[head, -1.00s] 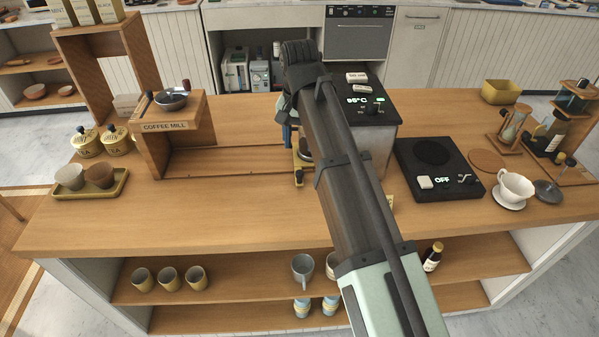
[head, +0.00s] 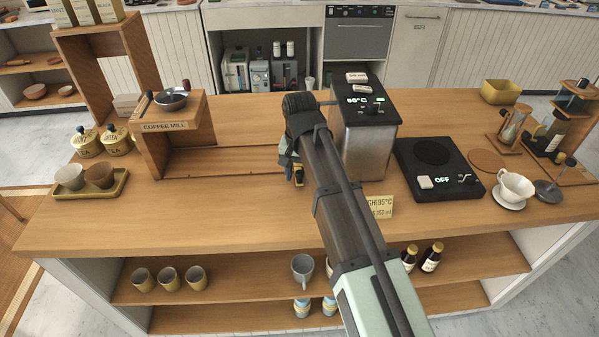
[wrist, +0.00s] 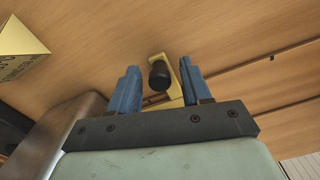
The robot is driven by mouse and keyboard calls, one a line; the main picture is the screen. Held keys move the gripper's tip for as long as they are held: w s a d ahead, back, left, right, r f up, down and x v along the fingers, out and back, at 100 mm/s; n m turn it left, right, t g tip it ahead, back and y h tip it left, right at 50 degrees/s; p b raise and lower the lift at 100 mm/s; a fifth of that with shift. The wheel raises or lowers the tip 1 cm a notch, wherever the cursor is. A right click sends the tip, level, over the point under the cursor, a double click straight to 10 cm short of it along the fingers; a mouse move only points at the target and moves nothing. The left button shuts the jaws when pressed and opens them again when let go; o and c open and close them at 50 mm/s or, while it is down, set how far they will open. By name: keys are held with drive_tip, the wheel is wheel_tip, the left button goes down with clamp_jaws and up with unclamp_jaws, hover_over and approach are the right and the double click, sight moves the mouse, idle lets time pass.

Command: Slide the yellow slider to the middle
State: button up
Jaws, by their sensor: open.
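The yellow slider (wrist: 170,65) has a black knob (wrist: 159,75) and shows in the wrist view. The knob stands between the two blue fingers of my gripper (wrist: 158,64), with a visible gap on each side. My gripper is open and holds nothing. In the head view my gripper (head: 291,160) is low over the counter, at the right end of the grooved track (head: 225,160) beside the coffee mill. There my wrist and fingers hide most of the slider.
The coffee mill stand (head: 172,125) is to the left. The counter in front of the track is clear.

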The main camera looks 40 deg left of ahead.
drive_tip(key=shift+c, duration=0.5)
clamp_jaws()
